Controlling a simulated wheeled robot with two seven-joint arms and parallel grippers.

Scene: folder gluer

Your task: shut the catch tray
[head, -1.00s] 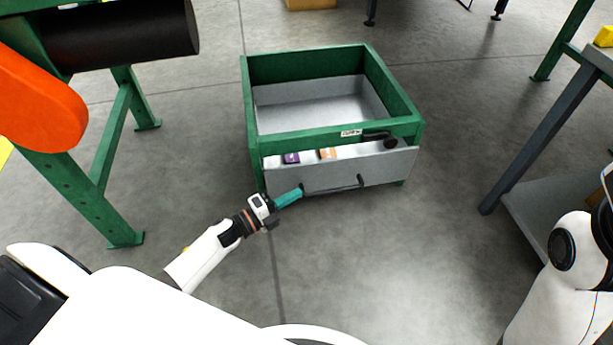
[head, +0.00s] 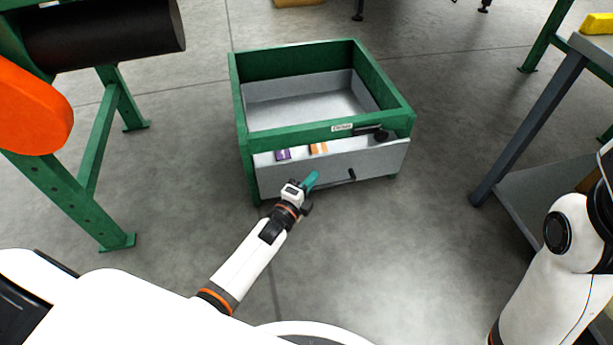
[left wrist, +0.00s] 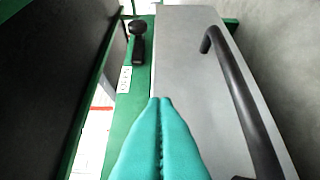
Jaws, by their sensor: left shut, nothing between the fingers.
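The catch tray (head: 342,163) is a grey drawer in a green frame (head: 300,135). It stands partly out of the frame's front, with a purple box (head: 283,155) and an orange box (head: 318,148) in its visible gap. My left gripper (head: 311,180) has teal fingers, shut and empty, at the tray's front panel close to the dark bar handle (head: 351,175). In the left wrist view the shut fingertips (left wrist: 161,100) lie over the grey front panel (left wrist: 185,60), beside the handle (left wrist: 240,90). I cannot tell whether they touch. My right gripper is not in view.
A black knobbed latch (head: 380,134) sits on the frame's front rail, by a small label (head: 342,127). A green machine stand (head: 65,195) with a black roller (head: 105,35) is at left. A grey table (head: 530,115) stands at right. The floor in front is clear.

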